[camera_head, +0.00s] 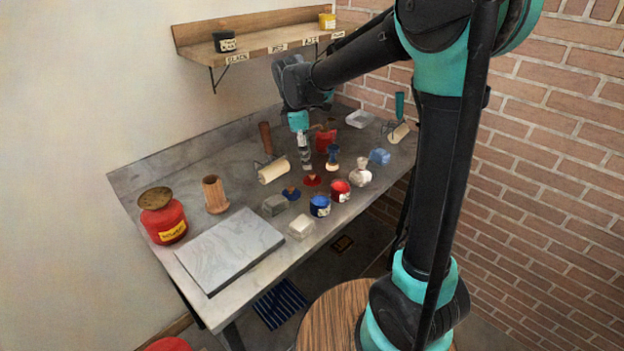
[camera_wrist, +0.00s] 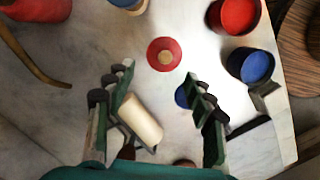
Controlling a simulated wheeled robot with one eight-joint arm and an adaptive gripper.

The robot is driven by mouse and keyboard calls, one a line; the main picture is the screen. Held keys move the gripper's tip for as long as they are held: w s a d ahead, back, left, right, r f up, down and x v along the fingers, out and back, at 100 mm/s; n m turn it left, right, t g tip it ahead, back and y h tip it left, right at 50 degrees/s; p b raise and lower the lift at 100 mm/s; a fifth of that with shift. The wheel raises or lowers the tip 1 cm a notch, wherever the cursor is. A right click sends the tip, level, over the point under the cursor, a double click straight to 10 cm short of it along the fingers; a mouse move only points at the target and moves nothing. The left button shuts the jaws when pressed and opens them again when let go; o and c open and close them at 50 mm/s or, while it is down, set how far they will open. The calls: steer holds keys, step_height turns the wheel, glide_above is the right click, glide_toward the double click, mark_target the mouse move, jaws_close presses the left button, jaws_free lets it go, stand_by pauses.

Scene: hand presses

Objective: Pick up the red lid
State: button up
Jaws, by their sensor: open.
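The red lid (camera_head: 312,181) is a flat red disc with a pale tan knob, lying on the grey worktable. In the wrist view the red lid (camera_wrist: 164,43) lies ahead of the fingertips, roughly centred between them. My gripper (camera_head: 305,167) points down close to the lid in the head view. In the wrist view my gripper (camera_wrist: 153,80) has its fingers spread wide with nothing held between them. I cannot tell the exact height of the fingertips above the lid.
An open red jar (camera_head: 340,194) and a blue jar (camera_head: 320,210) stand near the front edge. A blue lid (camera_head: 291,195) lies left of the red lid, partly behind a finger in the wrist view. A cream roller (camera_head: 272,172) is close by. A grey slab (camera_head: 228,250) lies at front left.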

mark_target(311, 174)
steer(key=shift+s+d+f, duration=0.1)
steer(key=shift+d+f, duration=0.15)
steer(key=shift+f, duration=0.75)
steer(key=shift+s+d+f, duration=0.1)
steer(key=shift+d+f, duration=0.1)
steer(key=shift+f, duration=0.8)
steer(key=shift+s+d+f, duration=0.1)
steer(key=shift+d+f, duration=0.15)
steer(key=shift+f, duration=0.75)
steer(key=c, duration=1.1)
